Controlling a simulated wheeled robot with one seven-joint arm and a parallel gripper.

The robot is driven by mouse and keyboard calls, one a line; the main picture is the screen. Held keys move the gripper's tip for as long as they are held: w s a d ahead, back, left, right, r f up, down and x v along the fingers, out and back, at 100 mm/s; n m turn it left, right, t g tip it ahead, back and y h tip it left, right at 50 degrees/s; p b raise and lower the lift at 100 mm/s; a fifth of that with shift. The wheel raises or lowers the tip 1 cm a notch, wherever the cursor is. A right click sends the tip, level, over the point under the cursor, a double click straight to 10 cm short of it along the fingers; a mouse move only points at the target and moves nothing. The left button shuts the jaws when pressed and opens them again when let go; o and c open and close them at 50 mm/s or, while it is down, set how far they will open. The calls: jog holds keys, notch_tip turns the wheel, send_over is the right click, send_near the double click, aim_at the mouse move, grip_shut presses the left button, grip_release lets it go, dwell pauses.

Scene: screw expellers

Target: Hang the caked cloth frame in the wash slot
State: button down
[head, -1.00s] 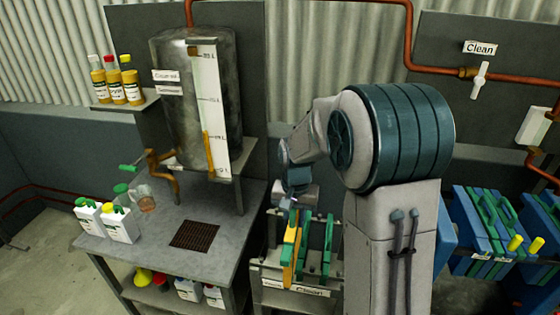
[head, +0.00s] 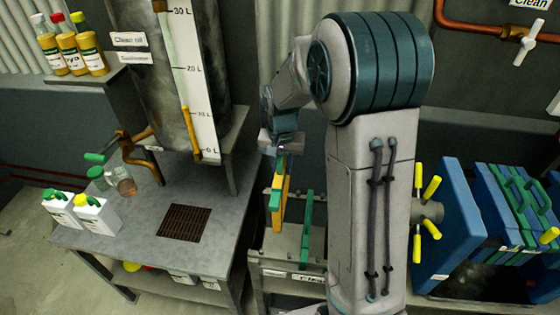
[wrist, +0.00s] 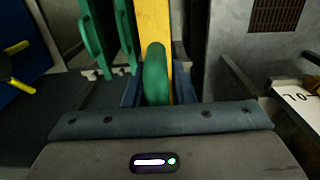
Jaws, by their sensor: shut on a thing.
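My gripper (head: 283,150) is shut on the green handle (wrist: 155,75) of a yellow-faced frame, the caked cloth frame (head: 279,195). The frame hangs upright below the jaws, over the left part of a grey rack (head: 262,263). Its yellow face (wrist: 155,20) runs up the middle of the wrist view. Its lower end appears above the rack's front plate; I cannot tell whether it is clear of the rack. A green frame (head: 306,230) stands in the rack to its right, and green frames (wrist: 92,40) also show left of it in the wrist view. I cannot identify the wash slot.
A grey bench (head: 150,225) with a brown grate (head: 185,221), white jugs (head: 92,214) and a tall tank (head: 150,70) stands to the left. Blue plates (head: 460,215) with yellow handles stand at right. My arm hides part of the rack.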

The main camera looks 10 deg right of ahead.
notch_tip(320, 180, down, 14)
jog(key=b, duration=0.9)
notch_tip(320, 180, down, 12)
jog(key=b, duration=0.9)
jog(key=shift+f, duration=0.2)
jog(key=c, duration=1.1)
grip_release()
notch_tip(320, 180, up, 13)
jog(key=shift+a, duration=0.1)
jog(key=shift+r, duration=0.45)
